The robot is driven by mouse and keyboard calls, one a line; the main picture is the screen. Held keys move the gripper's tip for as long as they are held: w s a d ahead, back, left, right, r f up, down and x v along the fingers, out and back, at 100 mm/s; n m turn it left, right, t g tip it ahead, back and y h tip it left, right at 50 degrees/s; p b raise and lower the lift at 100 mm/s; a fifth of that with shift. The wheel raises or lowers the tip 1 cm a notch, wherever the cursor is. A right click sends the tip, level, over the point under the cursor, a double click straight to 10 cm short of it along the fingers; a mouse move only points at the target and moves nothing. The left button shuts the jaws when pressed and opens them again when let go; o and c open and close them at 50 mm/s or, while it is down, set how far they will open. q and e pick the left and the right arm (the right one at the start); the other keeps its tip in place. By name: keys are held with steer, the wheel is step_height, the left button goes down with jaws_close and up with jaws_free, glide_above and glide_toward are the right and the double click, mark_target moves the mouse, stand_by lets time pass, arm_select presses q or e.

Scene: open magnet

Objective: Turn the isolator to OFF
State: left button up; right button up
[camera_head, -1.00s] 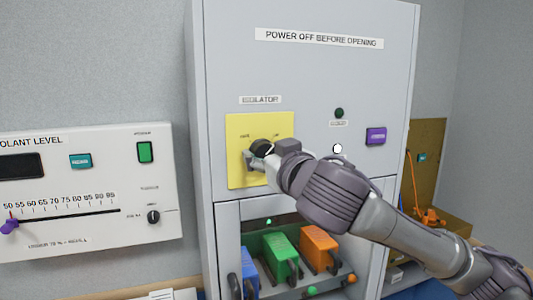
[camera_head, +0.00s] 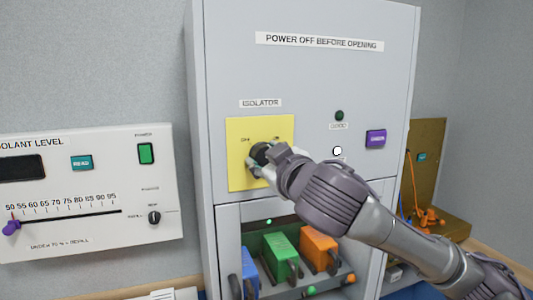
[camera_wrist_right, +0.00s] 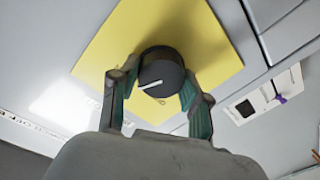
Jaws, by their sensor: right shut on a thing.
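The isolator is a black round knob (camera_head: 260,153) on a yellow plate (camera_head: 240,175) on the grey cabinet front, under the ISOLATOR label (camera_head: 260,103). A white pointer line shows on the knob's face there. My left gripper is not in view.
Coloured blue, green and orange modules (camera_head: 318,250) sit in an opening below the plate. A purple button (camera_head: 376,138) and a dark green lamp (camera_head: 339,116) are to the right. A COOLANT LEVEL panel (camera_head: 100,155) is on the left wall.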

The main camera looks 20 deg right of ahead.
steer(key=shift+a+n+h+p, duration=0.1)
steer(key=shift+n+h+p, duration=0.15)
steer(key=shift+n+p, duration=2.25)
steer(key=shift+a+n+h+p, duration=0.2)
steer(key=shift+n+p, duration=0.55)
steer(key=shift+n, duration=3.35)
steer(key=shift+d+f, duration=0.1)
steer(key=shift+d, duration=0.05)
steer(key=o, duration=1.2)
steer(key=shift+c, duration=0.2)
steer(key=s, duration=0.7)
steer(key=shift+s+r, duration=0.2)
steer(key=shift+s, duration=0.05)
